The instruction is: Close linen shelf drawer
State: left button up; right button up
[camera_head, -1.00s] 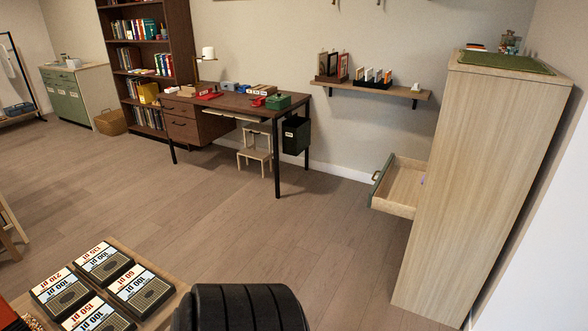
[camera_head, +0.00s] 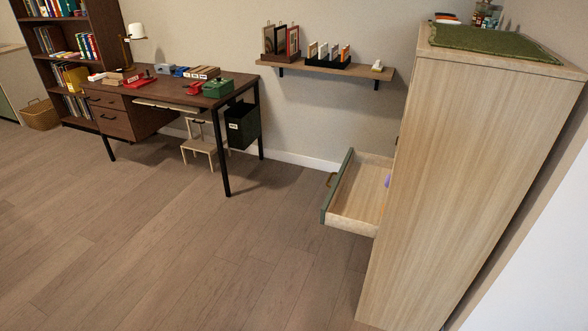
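The linen shelf, a tall light-wood cabinet (camera_head: 455,185), stands at the right with its side panel towards me. Its drawer (camera_head: 353,222) is pulled out to the left and stands open. The drawer has a green front (camera_head: 338,187) with a small brown handle (camera_head: 331,179). A small purple thing (camera_head: 388,181) shows inside, partly hidden by the cabinet side. The rest of the cabinet front is hidden from this angle. Neither of my grippers is in view.
A dark desk (camera_head: 180,95) with a step stool (camera_head: 200,147) beneath it stands at the back left. A wall shelf (camera_head: 340,72) hangs behind the drawer. The wooden floor (camera_head: 200,250) is clear in front of the drawer. A green mat (camera_head: 490,42) lies on the cabinet top.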

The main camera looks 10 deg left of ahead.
aim_at(355, 200)
jog(key=i+j, duration=0.2)
jog(key=i, duration=0.2)
jog(key=i+j+z, duration=0.1)
jog(key=i, duration=0.3)
jog(key=i+j+z, duration=0.25)
jog(key=j, duration=0.25)
jog(key=j+z, duration=0.2)
jog(key=j, duration=0.3)
jog(key=j+z, duration=0.25)
jog(key=j, duration=0.3)
jog(key=i+j, duration=0.15)
jog(key=i, duration=0.15)
jog(key=i+j, duration=0.15)
jog(key=i, duration=0.2)
